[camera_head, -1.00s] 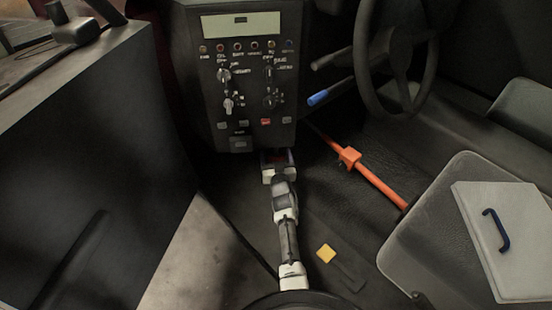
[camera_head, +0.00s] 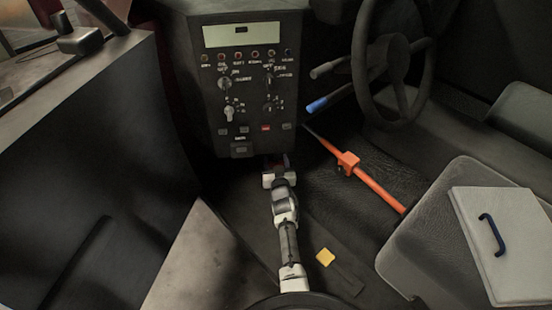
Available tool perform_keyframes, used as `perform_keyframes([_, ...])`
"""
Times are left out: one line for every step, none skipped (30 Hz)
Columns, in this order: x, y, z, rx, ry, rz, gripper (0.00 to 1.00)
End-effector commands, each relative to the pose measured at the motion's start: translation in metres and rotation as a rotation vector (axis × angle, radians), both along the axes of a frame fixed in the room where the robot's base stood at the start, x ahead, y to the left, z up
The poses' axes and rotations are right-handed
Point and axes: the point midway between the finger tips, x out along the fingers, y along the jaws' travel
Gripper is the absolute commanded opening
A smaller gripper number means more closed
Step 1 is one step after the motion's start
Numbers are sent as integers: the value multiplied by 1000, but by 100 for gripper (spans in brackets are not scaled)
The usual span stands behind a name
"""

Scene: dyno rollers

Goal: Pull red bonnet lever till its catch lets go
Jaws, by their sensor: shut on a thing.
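My gripper (camera_head: 279,163) is at the far end of my arm, just under the lower edge of the dashboard console. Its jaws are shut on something. A small dark red patch of the bonnet lever (camera_head: 287,160) shows at the fingers, under the console. Most of the lever is hidden by my gripper and the console's shadow. I cannot tell how far the lever is pulled or how its catch stands.
The console (camera_head: 245,90) with knobs and buttons hangs directly above my gripper. To the right are a blue-tipped stalk (camera_head: 318,104), the steering wheel (camera_head: 395,65), an orange bar (camera_head: 375,187) and a seat (camera_head: 425,240) bearing a white case (camera_head: 510,260). A yellow block (camera_head: 325,257) lies on the floor.

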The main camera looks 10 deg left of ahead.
Motion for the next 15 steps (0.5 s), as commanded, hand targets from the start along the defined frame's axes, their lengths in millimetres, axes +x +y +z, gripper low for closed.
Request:
perform_keyframes([-1, -1, 8, -7, 19, -1, 13])
perform_keyframes([-2, -1, 8, -11, 29, -1, 13])
perform_keyframes([-2, -1, 8, -16, 41, 0, 13])
perform_keyframes([-3, -1, 9, -19, 49, -1, 13])
perform_keyframes([-4, -2, 8, -23, 59, -1, 13])
perform_keyframes([-4, -2, 9, -28, 71, -1, 13])
perform_keyframes([-5, -2, 9, -32, 80, -1, 13])
perform_keyframes([-6, -3, 9, -35, 89, 0, 13])
perform_keyframes([-7, -3, 9, -40, 102, 0, 13])
perform_keyframes([-7, -3, 9, -44, 113, 0, 13])
perform_keyframes([-8, -3, 9, -47, 122, 0, 13])
perform_keyframes([-9, -4, 9, -52, 135, 0, 13])
perform_keyframes([-9, -4, 10, -56, 146, 0, 13])
perform_keyframes([-10, -4, 10, -60, 155, 0, 13])
perform_keyframes([-11, -4, 10, -65, 169, 0, 13])
